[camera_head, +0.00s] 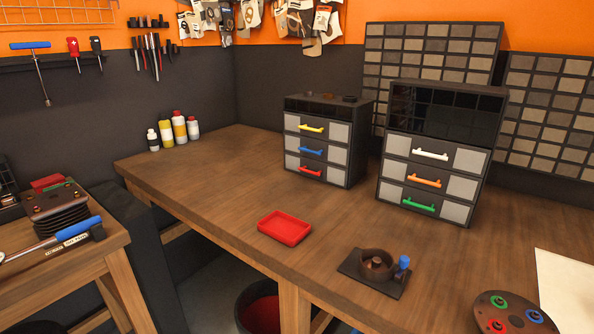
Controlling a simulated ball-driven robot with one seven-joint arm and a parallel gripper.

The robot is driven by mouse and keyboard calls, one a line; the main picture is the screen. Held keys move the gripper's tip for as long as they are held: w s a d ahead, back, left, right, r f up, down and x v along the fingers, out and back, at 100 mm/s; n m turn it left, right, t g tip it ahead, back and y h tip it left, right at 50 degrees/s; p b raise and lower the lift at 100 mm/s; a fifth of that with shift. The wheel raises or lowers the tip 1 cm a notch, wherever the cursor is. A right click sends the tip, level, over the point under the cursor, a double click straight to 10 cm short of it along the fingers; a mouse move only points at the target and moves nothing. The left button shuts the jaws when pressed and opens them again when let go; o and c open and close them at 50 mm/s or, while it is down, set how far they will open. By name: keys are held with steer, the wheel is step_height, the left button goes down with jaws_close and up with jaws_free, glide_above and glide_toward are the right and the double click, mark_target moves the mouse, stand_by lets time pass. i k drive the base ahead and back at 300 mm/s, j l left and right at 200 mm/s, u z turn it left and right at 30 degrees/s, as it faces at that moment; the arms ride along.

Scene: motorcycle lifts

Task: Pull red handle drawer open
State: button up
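The drawer with the red handle (310,171) is the lowest of three drawers in the left small cabinet (361,135) on the wooden bench. Above it are a drawer with a blue handle (311,150) and one with a yellow handle (311,128). All three drawer fronts look flush with the cabinet, so the red-handled drawer appears closed. Nothing covers the red handle. My gripper is not in this view.
A second cabinet (482,160) with white, orange and green handles stands to the right. A red tray (285,228) and a dark fixture (377,268) lie nearer on the bench (215,185). Bottles (179,128) stand at the back left.

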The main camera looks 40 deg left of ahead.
mark_target(332, 173)
steer(key=i+j+u, duration=0.2)
steer(key=j, duration=0.35)
steer(key=i+j+u, duration=0.2)
steer(key=j, duration=0.35)
steer(key=i+j+u, duration=0.2)
steer(key=j, duration=0.3)
steer(key=i+j+u, duration=0.2)
steer(key=i+j, duration=0.25)
